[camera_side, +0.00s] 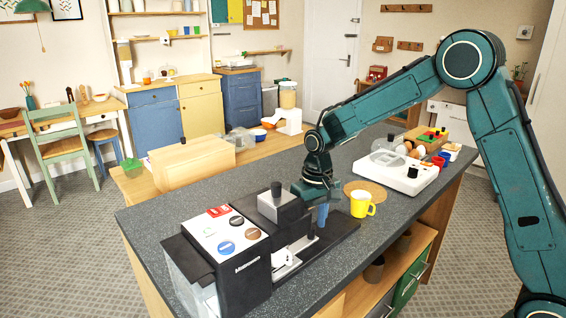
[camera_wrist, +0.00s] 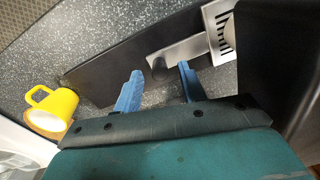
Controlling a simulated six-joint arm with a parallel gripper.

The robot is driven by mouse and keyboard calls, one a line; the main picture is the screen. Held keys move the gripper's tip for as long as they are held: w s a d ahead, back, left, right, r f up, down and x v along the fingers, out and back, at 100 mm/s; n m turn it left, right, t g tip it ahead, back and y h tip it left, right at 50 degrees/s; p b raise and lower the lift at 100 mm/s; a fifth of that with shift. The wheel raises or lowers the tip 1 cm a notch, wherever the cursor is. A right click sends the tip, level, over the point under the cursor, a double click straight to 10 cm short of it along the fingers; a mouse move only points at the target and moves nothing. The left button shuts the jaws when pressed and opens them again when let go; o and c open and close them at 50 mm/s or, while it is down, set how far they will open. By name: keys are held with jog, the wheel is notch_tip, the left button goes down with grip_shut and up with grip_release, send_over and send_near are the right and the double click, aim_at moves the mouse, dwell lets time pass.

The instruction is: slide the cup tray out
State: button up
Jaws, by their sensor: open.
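The coffee machine (camera_side: 238,258) stands at the front left of the counter, with a dark base reaching right. The cup tray shows in the wrist view as a silver slotted plate (camera_wrist: 222,32), with a silver strip running left to a black knob (camera_wrist: 158,66). My gripper (camera_side: 322,214) points down over the right part of the machine's base. In the wrist view my gripper (camera_wrist: 160,69) is open, its blue fingers on either side of the knob in the picture. I cannot tell whether they touch it.
A white appliance (camera_side: 398,171) lies farther back. A wooden box (camera_side: 192,162) stands behind the machine. The counter's front edge runs close by.

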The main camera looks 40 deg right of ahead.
jog(key=shift+f, duration=0.6)
jog(key=shift+c, duration=0.2)
grip_shut()
jog(key=d, duration=1.1)
jog(key=shift+d, duration=0.3)
jog(key=shift+c, duration=0.9)
grip_release()
jog(key=shift+o, duration=1.1)
